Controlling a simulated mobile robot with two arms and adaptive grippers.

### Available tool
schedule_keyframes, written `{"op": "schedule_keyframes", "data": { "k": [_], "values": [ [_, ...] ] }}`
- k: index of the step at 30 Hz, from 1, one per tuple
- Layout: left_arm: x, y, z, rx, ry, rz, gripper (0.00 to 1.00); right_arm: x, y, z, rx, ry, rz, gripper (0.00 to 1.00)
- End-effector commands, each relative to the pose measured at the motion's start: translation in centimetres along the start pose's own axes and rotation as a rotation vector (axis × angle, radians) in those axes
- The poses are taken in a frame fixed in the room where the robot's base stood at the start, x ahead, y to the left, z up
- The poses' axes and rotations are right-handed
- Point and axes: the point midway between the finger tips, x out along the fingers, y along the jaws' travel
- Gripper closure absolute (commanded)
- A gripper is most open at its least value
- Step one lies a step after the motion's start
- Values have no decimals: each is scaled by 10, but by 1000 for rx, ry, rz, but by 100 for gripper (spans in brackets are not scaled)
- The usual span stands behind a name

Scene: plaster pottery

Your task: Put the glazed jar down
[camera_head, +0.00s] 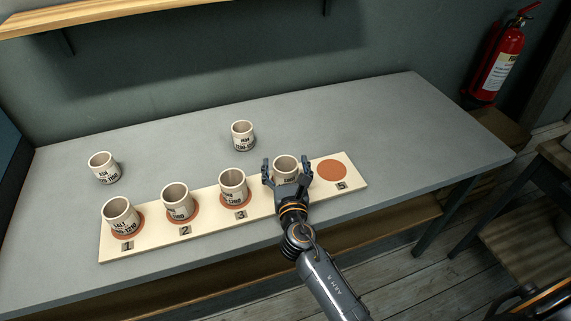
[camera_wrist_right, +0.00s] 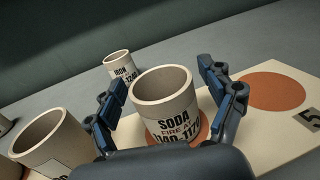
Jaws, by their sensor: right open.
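A cream jar labelled SODA (camera_wrist_right: 165,105) stands upright on an orange spot of the cream numbered board (camera_head: 262,204), between spots 3 and 5. It also shows in the head view (camera_head: 286,168). My right gripper (camera_head: 286,172) is open around this jar, one finger on each side; in the right wrist view (camera_wrist_right: 168,92) gaps show between the fingers and its wall. Jars stand on spot 1 (camera_head: 119,213), spot 2 (camera_head: 177,201) and spot 3 (camera_head: 233,187). Spot 5 (camera_head: 332,170) is empty. My left gripper is not in view.
Two more jars stand behind the board on the grey table (camera_head: 400,130): one at the back left (camera_head: 103,167) and one labelled IRON (camera_head: 242,135) at the back middle. The table's right part is clear. A wooden shelf (camera_head: 120,12) hangs above.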

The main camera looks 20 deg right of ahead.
Motion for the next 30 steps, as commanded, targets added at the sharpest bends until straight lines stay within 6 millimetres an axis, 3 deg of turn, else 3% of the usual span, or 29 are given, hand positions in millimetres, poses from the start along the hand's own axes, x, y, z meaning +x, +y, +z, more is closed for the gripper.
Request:
{"op": "schedule_keyframes", "data": {
  "k": [5, 12, 18, 30],
  "values": [
    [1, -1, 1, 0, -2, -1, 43, -24, 0, -1, -1, 3, 0, 18],
    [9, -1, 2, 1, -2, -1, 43, -77, 0, -2, 0, 2, 1, 18],
    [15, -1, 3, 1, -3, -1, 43, -108, 0, 0, -1, 1, 0, 18],
    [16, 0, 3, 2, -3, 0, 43, -120, 0, 2, 0, -1, 0, 18]
  ]
}}
